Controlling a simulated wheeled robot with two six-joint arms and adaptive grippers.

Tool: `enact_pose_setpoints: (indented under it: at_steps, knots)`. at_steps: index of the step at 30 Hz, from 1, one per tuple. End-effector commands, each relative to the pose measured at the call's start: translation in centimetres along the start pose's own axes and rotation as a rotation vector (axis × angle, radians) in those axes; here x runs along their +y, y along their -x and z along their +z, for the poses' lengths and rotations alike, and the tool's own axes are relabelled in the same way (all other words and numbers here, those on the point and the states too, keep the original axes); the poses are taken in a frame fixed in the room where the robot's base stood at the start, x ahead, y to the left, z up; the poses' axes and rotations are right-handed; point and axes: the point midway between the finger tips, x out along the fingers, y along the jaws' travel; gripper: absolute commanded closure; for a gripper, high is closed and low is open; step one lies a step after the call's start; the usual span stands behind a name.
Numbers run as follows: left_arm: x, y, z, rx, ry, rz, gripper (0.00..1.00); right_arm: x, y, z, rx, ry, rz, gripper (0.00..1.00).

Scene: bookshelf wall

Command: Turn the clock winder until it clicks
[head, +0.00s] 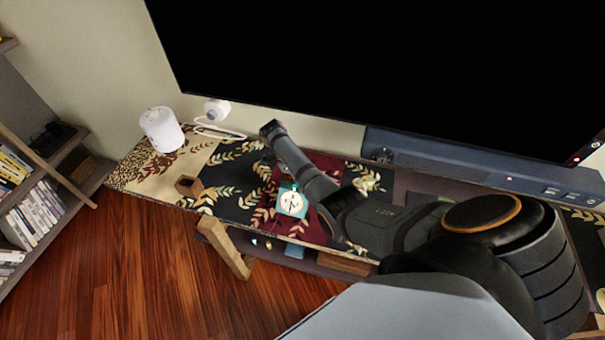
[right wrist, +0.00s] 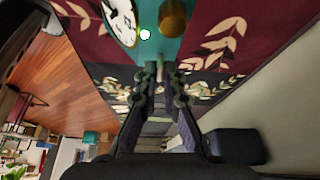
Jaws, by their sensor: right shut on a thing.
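A small teal clock (head: 302,213) with a round cream dial stands on the dark red part of the patterned cloth in the head view. In the right wrist view its teal body (right wrist: 188,48), part of its white dial and a gold knob (right wrist: 172,18) show at the top. My right gripper (right wrist: 160,68) is shut at the edge of the clock, its fingers close together on the clock winder, which they mostly hide. In the head view my right arm reaches over the shelf behind the clock, and its fingertips are hard to make out. My left gripper is not in view.
A white cylinder (head: 161,130) and a small brown wooden box (head: 188,186) stand left of the clock. A large black screen (head: 380,60) and a long dark bar (head: 480,165) are behind. A bookshelf (head: 40,205) stands at the far left.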

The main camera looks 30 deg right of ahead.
Motion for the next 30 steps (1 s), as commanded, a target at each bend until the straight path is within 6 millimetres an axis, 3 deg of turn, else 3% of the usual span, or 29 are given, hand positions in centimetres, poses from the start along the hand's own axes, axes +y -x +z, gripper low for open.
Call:
enact_pose_setpoints:
  at_steps: [10, 12, 16, 25, 30]
  knots:
    - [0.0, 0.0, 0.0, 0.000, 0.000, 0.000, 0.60, 0.1, 0.0, 0.0, 0.000, -0.001, 0.002, 1.00]
    - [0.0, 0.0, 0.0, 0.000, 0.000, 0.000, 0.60, 0.1, 0.0, 0.0, 0.000, -0.001, 0.002, 0.86]
    - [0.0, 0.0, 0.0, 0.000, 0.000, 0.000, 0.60, 0.1, 0.0, 0.0, 0.000, -0.001, 0.002, 0.70]
    - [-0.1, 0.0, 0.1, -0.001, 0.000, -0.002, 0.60, 0.0, 0.2, 0.0, -0.001, 0.000, 0.001, 0.70]
    - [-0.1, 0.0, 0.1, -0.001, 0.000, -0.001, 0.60, 0.0, 2.8, 0.1, -0.002, -0.001, -0.001, 0.70]
